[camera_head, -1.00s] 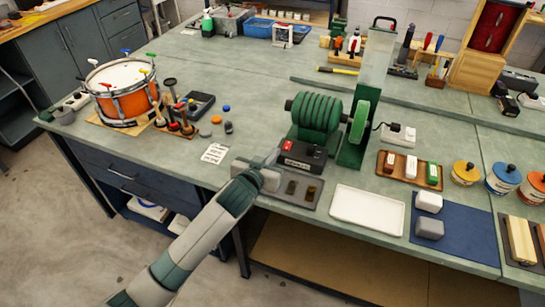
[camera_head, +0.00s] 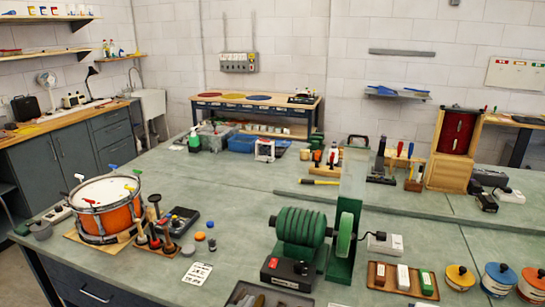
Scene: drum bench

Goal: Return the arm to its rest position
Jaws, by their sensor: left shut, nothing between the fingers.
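Neither of my arms nor grippers shows in the head view now. The green motor machine (camera_head: 300,228) with its wheel (camera_head: 344,233) stands at the front middle of the bench. Its black switch box (camera_head: 289,272) with a red button is in front of it. A dark tray (camera_head: 240,293) with small dark pieces is cut off by the bottom edge. The orange drum (camera_head: 105,210) stands on a wooden board at the left.
The green bench top (camera_head: 215,185) has free room between the drum and the machine. Upright tools (camera_head: 158,232) and a printed card (camera_head: 197,273) lie near the drum. A wooden tray (camera_head: 377,280) and several lidded tins (camera_head: 460,276) are at the right. A raised shelf runs behind.

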